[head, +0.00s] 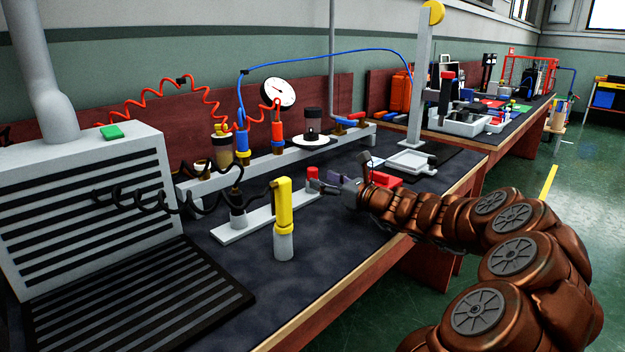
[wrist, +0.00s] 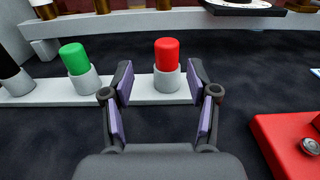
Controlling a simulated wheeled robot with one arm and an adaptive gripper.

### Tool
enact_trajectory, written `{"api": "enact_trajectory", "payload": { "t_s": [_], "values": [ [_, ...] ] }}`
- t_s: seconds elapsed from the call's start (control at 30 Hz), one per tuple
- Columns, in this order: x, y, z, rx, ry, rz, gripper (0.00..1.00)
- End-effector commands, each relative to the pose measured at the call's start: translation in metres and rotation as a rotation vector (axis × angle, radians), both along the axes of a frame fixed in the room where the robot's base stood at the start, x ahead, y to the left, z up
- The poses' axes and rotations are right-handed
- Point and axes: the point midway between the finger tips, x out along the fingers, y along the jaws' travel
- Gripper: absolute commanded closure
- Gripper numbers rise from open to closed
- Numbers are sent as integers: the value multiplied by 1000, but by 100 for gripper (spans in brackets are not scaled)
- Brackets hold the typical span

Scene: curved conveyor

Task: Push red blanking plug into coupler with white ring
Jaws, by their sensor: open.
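The red blanking plug (wrist: 167,54) stands upright in a grey cup (wrist: 168,82) on a white strip (wrist: 128,90). In the head view the red plug (head: 312,173) shows at the far right end of that strip, just beyond my fingers. My gripper (wrist: 160,76) is open and empty, its fingers apart to either side of the cup, with the plug ahead between them. It also shows in the head view (head: 326,187). Couplers stand on a grey rail (head: 260,163) behind. A small brass fitting with a whitish top (head: 200,166) is there; I cannot tell if that is the white ring.
A green plug (wrist: 73,58) stands in a cup left of the red one. A red box (wrist: 285,140) lies to the right of my gripper. A yellow-handled tool (head: 284,207) stands in front. Black coiled hose (head: 150,197) hangs at left. The dark mat around the strip is mostly clear.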

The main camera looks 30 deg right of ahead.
Motion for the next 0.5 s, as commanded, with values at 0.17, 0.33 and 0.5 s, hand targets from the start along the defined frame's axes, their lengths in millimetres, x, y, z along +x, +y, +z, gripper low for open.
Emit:
{"api": "enact_trajectory", "payload": {
  "t_s": [0.17, 0.33, 0.5],
  "values": [
    [12, 0, -3, -2, 1, -2, 41],
    [31, -2, -5, -3, 1, -4, 41],
    [49, 1, -3, -3, 0, -5, 41]
  ]
}}
